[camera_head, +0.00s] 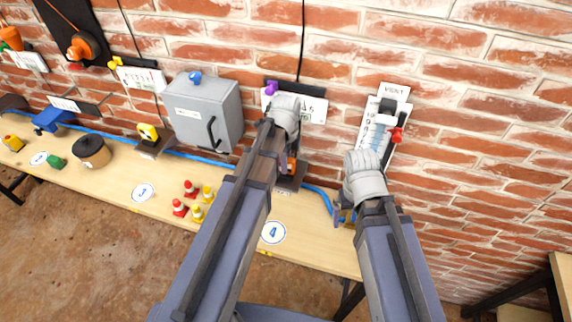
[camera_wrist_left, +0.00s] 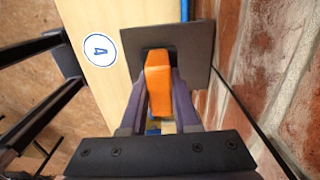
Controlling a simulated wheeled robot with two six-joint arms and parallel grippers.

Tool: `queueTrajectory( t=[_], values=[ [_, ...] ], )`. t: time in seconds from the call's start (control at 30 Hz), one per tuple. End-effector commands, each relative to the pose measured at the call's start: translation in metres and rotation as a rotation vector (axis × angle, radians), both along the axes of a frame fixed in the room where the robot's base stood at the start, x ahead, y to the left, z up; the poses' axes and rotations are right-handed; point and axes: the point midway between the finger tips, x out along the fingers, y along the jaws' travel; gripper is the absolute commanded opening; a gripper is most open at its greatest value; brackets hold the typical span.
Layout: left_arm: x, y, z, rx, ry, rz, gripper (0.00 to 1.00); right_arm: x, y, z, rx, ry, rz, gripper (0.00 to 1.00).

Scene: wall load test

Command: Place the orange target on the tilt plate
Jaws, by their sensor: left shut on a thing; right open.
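The orange target (camera_wrist_left: 157,82) is an upright-looking block between the fingers of my left gripper (camera_wrist_left: 159,95), which is shut on it. In the head view, part of the orange target (camera_head: 291,165) shows beside my left gripper (camera_head: 284,158), mostly hidden by the arm. A dark square plate, apparently the tilt plate (camera_wrist_left: 201,40), lies right behind the target; it also shows in the head view (camera_head: 288,183) near the wall. I cannot tell whether target and plate touch. My right gripper (camera_head: 343,211) is open and empty, right of the plate near the bench's back edge.
The wooden bench (camera_head: 315,232) runs along a brick wall, with a round "4" label (camera_head: 272,232) in front of the plate. Small red and yellow cones (camera_head: 190,189) stand to the left. A grey box (camera_head: 205,110) and a gauge panel (camera_head: 380,130) hang on the wall.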

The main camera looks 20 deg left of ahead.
Motion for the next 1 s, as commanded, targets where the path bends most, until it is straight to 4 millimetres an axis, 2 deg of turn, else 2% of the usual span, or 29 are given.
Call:
queueTrajectory(
  t=[0.17,0.2,0.43,0.77,1.0],
  values=[
    [0.0,0.0,-0.004,0.0,0.0,0.0,0.0,0.0,0.0,-0.005,0.0,0.0,0.0,1.0],
    [0.0,0.0,-0.004,0.0,0.0,0.0,0.32,0.0,0.0,-0.004,0.0,0.0,0.0,1.0],
    [0.0,0.0,-0.003,0.0,0.0,0.0,0.58,0.0,0.0,-0.003,0.0,0.0,0.0,1.0],
    [0.0,0.0,-0.002,0.0,0.0,0.0,0.6,0.0,0.0,-0.002,0.0,0.0,0.0,1.0],
    [0.0,0.0,0.013,0.0,0.0,0.0,0.6,0.0,0.0,0.013,0.001,0.0,-0.002,1.0]
  ],
)
